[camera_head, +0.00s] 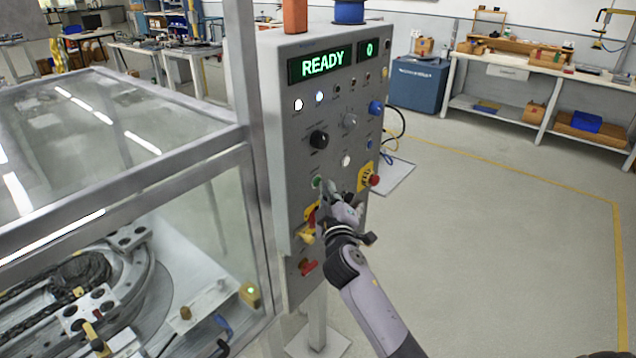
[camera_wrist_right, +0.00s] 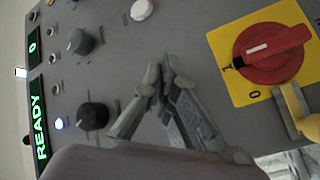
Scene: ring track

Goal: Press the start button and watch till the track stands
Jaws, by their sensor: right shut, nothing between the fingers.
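The grey control panel (camera_head: 296,135) stands upright at the middle of the head view. Its green display (camera_head: 322,64) reads READY, with a 0 beside it. A green button (camera_head: 317,182) sits low on the panel, close to the fingertips of my right gripper (camera_head: 329,190). My right gripper is shut and empty, pointing at the panel; I cannot tell whether it touches. In the right wrist view its fingertips (camera_wrist_right: 162,72) meet before the panel, and no green button shows. The ring track (camera_head: 148,275) lies under the clear enclosure at the lower left. My left gripper is out of view.
A red mushroom button (camera_head: 375,180) on yellow is right of my gripper. A red rotary switch (camera_wrist_right: 272,53) on a yellow plate is near it. The enclosure frame (camera_head: 247,75) stands close left of the panel. The floor to the right is clear.

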